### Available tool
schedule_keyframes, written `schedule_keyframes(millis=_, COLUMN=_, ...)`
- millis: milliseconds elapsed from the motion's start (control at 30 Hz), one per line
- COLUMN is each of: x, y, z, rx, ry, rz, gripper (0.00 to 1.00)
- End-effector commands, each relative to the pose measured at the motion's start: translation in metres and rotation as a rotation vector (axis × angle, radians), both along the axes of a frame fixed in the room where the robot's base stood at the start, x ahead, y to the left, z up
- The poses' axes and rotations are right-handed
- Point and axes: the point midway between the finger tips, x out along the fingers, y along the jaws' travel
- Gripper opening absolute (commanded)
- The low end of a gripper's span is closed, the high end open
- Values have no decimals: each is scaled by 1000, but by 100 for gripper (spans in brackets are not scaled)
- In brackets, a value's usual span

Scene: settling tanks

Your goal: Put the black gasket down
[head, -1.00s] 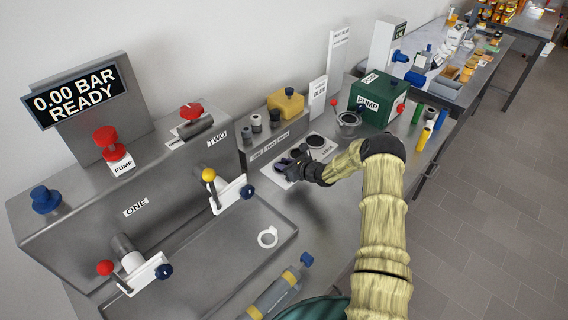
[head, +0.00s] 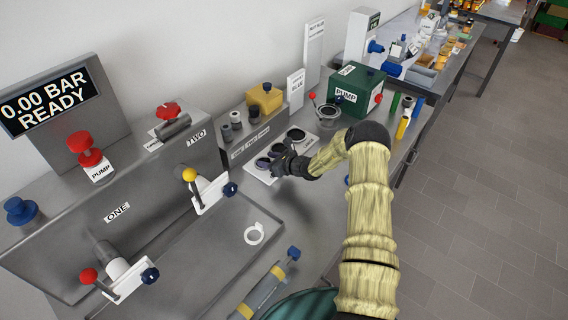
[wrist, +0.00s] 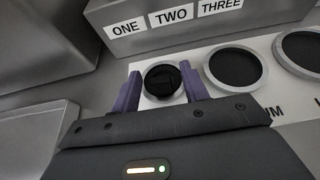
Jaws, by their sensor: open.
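A white board (wrist: 290,103) carries a row of round dark spots with pale grey rims. The black gasket (wrist: 163,81) seems to be the blacker round shape in the smallest rim, at the left end of the row. Its own outline is hard to tell from the spot under it. My gripper (wrist: 160,86) is open, with one purple finger on each side of this rim. I cannot tell whether a finger touches the gasket. In the head view my gripper (head: 277,164) is low at the board (head: 256,173) and hides part of it.
A grey block (head: 253,143) labelled ONE, TWO, THREE stands just behind the board. A green pump box (head: 355,88) and a metal cup (head: 328,114) stand beyond. A white ring (head: 255,233) lies in the grey tray at front. Valve levers stand left.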

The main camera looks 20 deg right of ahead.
Motion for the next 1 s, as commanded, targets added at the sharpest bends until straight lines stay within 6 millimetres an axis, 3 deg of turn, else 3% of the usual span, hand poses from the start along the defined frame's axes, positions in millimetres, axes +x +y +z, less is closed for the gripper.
schedule_keyframes(millis=533, x=-71, y=-51, z=34, rx=0, ry=-2, rz=-1, gripper=45)
schedule_keyframes(millis=1000, x=-80, y=-56, z=40, rx=0, ry=0, rz=1, gripper=45)
